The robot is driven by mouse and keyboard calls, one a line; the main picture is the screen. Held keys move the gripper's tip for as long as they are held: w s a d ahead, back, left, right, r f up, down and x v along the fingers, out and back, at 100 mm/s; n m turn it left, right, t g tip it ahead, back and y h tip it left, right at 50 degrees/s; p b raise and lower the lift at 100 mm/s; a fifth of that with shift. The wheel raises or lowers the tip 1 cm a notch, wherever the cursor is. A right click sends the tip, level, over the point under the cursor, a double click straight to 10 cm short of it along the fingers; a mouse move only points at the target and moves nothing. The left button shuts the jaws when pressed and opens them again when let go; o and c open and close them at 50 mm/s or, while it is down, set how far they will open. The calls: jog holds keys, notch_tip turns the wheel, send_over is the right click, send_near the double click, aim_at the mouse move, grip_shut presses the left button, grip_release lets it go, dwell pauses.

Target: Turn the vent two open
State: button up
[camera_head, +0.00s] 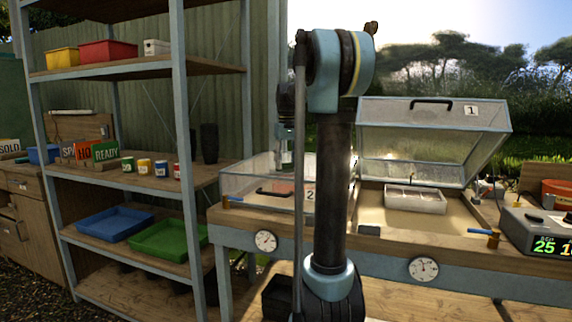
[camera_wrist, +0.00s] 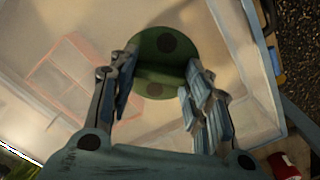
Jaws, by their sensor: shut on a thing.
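Vent two (camera_wrist: 150,88) is a round green disc with dark round spots, on the clear lid of box two (camera_wrist: 250,85). My gripper (camera_wrist: 161,68) reaches down over it, with one finger on each side, shut on the vent. In the head view, box two (camera_head: 236,184) has its lid down and carries a label "2" (camera_head: 310,195). My gripper (camera_head: 285,152) is above this lid, partly behind my arm. A small green patch shows under it, too small to tell how far the vent is turned.
Box one's lid (camera_head: 430,118) stands raised at the right, over a pale tray (camera_head: 415,200). A controller (camera_head: 530,228) sits at the right bench end. A shelf rack (camera_head: 183,150) stands left. A reddish tray (camera_wrist: 70,75) shows through the lid in the wrist view.

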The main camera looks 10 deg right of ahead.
jog(key=n, duration=0.4)
jog(key=shift+n, duration=2.9)
jog(key=o, duration=1.1)
jog(key=shift+c, duration=0.2)
notch_tip(320, 180, up, 12)
